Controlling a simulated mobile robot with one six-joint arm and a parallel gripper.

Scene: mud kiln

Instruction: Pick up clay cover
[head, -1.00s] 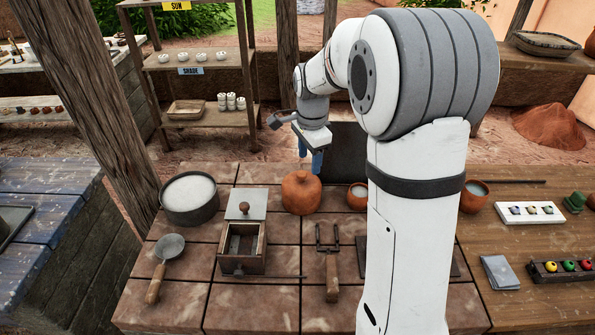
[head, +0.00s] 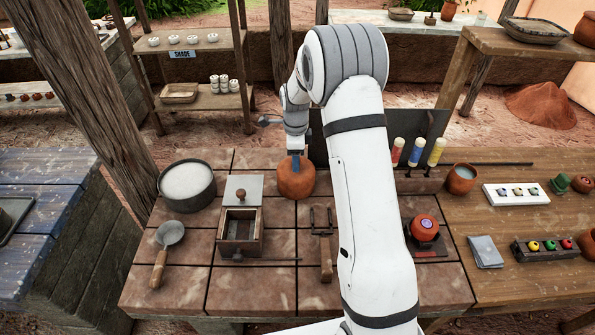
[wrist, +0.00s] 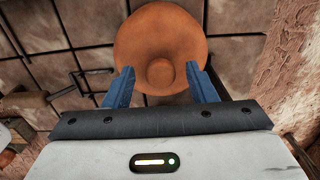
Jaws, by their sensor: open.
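The clay cover (head: 297,183) is a round orange-brown dome on the tiled table, near its back edge. In the wrist view the cover (wrist: 160,30) shows from above, with a round knob (wrist: 162,72) at its centre. My gripper (head: 296,161) points down at the top of the cover. Its blue fingers (wrist: 160,69) are open, one on each side of the knob, with visible space between. I cannot tell exactly how far down the fingertips reach beside the knob. In the head view the near finger hides the knob.
A dark pot of white material (head: 187,183) stands left of the cover. A forked tool (head: 324,245) lies nearby. Coloured bottles (head: 415,152) and a clay cup (head: 461,179) stand right.

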